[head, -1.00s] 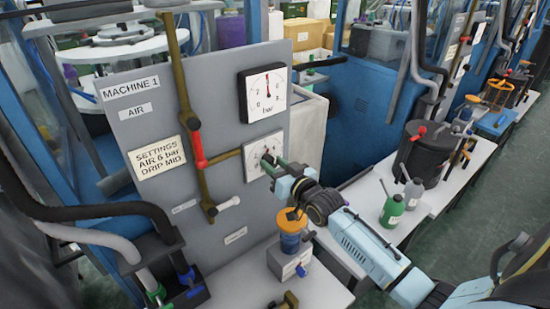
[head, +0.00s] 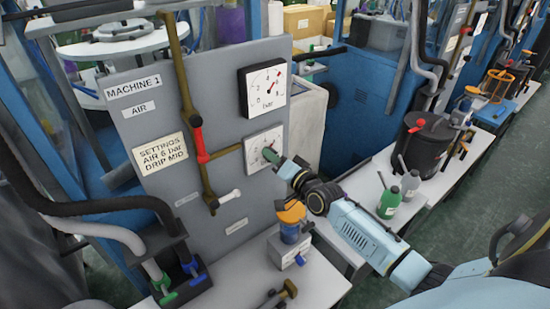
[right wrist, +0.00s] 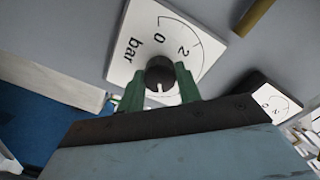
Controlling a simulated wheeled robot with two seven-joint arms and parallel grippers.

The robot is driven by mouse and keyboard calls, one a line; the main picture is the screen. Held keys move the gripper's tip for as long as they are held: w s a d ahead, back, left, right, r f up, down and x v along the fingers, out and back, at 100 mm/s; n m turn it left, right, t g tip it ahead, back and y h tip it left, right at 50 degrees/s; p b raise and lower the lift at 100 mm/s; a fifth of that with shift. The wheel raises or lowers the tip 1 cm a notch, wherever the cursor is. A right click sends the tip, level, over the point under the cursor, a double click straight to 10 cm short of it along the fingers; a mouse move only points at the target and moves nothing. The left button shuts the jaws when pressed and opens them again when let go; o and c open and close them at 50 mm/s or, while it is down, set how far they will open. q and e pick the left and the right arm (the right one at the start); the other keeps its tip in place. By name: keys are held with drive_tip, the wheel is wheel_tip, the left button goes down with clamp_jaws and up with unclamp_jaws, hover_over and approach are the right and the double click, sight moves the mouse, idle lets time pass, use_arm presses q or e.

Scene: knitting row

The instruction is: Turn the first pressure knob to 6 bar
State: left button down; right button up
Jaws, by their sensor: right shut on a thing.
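A grey panel marked MACHINE 1 (head: 228,75) carries a white upper gauge (head: 263,104) marked bar. Its red needle points to the upper right, near the 6; the exact reading is too small to tell. Below it is a white dial plate (head: 253,161) with a dark knob (right wrist: 160,71) at its middle. My right gripper (head: 273,156) has its green fingers on either side of this knob, shut on it, seen also in the right wrist view (right wrist: 160,83). A notch shows on the knob's rim. In the head view the fingers hide most of the knob. My left gripper is not in view.
A sign (head: 160,154) reads AIR 6 bar, DRIP MID. A brown pipe with a red lever (head: 198,140) runs left of the dials. An orange-topped unit (head: 291,221) stands below my right gripper. Green and grey bottles (head: 389,203) stand on the bench to the right.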

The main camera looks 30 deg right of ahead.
idle(0.3)
drive_tip(key=o, duration=1)
drive_tip(key=s+d, duration=0.1)
drive_tip(key=s, duration=1.2)
drive_tip(key=shift+s+r, duration=0.2)
drive_tip(key=shift+r, duration=0.05)
